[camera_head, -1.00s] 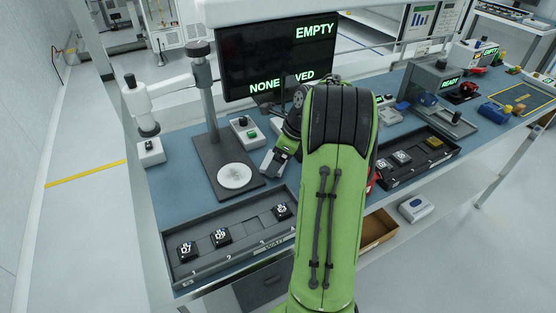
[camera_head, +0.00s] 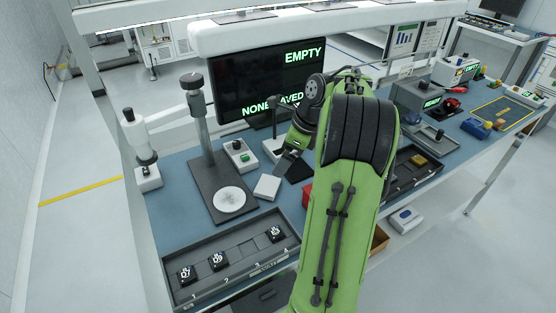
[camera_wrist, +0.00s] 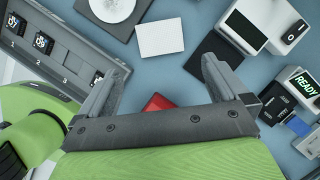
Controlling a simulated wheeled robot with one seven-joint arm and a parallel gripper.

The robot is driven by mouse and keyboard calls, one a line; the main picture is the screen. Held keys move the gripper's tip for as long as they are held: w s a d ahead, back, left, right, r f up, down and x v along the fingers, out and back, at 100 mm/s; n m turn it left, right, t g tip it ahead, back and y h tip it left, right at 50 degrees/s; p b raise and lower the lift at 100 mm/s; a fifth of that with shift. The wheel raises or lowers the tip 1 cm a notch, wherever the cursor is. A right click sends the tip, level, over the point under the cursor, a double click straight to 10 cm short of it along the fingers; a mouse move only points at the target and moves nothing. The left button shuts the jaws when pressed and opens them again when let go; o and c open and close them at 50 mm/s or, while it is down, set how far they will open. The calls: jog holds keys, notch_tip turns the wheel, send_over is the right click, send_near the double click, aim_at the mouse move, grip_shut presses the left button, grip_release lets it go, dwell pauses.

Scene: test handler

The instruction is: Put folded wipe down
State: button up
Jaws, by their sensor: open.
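The folded wipe (camera_head: 267,187) is a white square lying flat on the blue bench top, right of the round white disc. It also shows in the wrist view (camera_wrist: 160,38), beyond my fingertips. My gripper (camera_wrist: 162,72) is open, with nothing between its fingers. In the head view my gripper (camera_head: 284,163) is just behind and right of the wipe, apart from it, and my arm partly hides that area.
The stand with the disc (camera_head: 229,200) is left of the wipe. A dark square pad (camera_wrist: 208,56) lies to its right. A red object (camera_wrist: 157,102) is partly hidden beneath my gripper. The slotted tray (camera_head: 237,246) holding black blocks lies in front; a monitor (camera_head: 268,75) stands behind.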

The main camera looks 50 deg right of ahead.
jog(key=s+a+r+n+h, duration=0.1)
jog(key=a+r+n, duration=0.3)
jog(key=a+n, duration=0.4)
jog(key=a+r+n, duration=0.3)
jog(key=a+n, duration=0.2)
jog(key=a, duration=0.6)
jog(key=s+a+n+t, duration=0.1)
jog(key=s+a+n, duration=0.3)
jog(key=s+n, duration=0.3)
jog(key=s+a+f+n+h, duration=0.1)
jog(key=s+a+n, duration=0.4)
jog(key=n, duration=0.5)
jog(key=shift+s+a+f+t, duration=0.3)
jog(key=shift+s+t, duration=0.1)
jog(key=shift+s, duration=0.85)
